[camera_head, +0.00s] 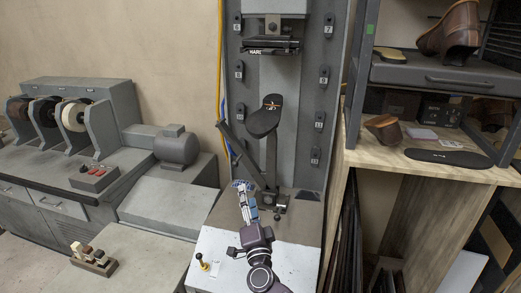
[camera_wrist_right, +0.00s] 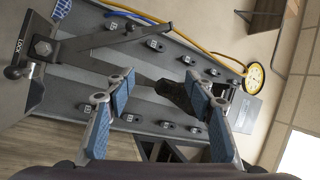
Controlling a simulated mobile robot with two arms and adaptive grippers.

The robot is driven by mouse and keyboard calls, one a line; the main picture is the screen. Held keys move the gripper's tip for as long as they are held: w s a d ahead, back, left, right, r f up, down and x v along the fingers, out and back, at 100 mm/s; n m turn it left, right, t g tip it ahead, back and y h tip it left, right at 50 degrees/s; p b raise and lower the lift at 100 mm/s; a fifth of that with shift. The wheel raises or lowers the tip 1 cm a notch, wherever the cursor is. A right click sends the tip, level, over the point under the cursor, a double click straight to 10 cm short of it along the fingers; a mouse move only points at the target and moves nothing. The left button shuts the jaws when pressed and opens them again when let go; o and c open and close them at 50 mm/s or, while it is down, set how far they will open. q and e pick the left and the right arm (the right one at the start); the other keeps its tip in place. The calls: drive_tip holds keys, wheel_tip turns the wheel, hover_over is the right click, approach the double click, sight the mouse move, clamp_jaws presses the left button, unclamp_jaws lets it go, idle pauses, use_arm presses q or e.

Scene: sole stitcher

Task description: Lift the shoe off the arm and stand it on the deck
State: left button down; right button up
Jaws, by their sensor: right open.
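A dark, sole-shaped piece (camera_head: 263,122) sits on top of the machine's upright arm (camera_head: 271,160). It looks like a shoe with its sole up, but I cannot be sure. It also shows as a dark shape in the right wrist view (camera_wrist_right: 175,92), beyond the fingers. My right gripper (camera_head: 242,185) is below and left of it in the head view, apart from it. In the wrist view the blue-padded fingers (camera_wrist_right: 160,78) are spread with nothing held between them. The pale deck (camera_head: 302,262) lies in front of the arm's foot. My left gripper is not in view.
A slanted lever (camera_head: 236,149) stands left of the arm. The machine head (camera_head: 271,44) hangs above. A small yellow-based knob (camera_head: 203,264) stands on the deck's left. A brown shoe (camera_head: 449,29) is on the right shelf. The deck's right part is clear.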

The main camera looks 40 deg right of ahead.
sight(261, 137)
drive_tip(key=d+r+m+g+h+p, duration=0.1)
drive_tip(key=d+r+m+h, duration=0.15)
drive_tip(key=r, duration=0.45)
drive_tip(key=d+r+m+h+p, duration=0.1)
drive_tip(key=r+m+h, duration=0.1)
drive_tip(key=r+m, duration=0.35)
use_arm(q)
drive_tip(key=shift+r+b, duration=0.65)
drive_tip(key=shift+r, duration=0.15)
use_arm(e)
drive_tip(key=shift+n+y, duration=0.25)
drive_tip(key=shift+n, duration=0.35)
drive_tip(key=shift+s+d+r+x, duration=0.1)
drive_tip(key=shift+s+r+x, duration=0.1)
drive_tip(key=shift+x, duration=1.45)
drive_tip(key=shift+s+d+r+x, duration=0.1)
drive_tip(key=shift+d+r+x, duration=0.05)
drive_tip(key=shift+x, duration=1.5)
drive_tip(key=shift+s+d+r+x, duration=0.1)
drive_tip(key=shift+s+r+x, duration=0.1)
drive_tip(key=shift+x, duration=1.45)
clamp_jaws()
drive_tip(key=shift+r, duration=0.1)
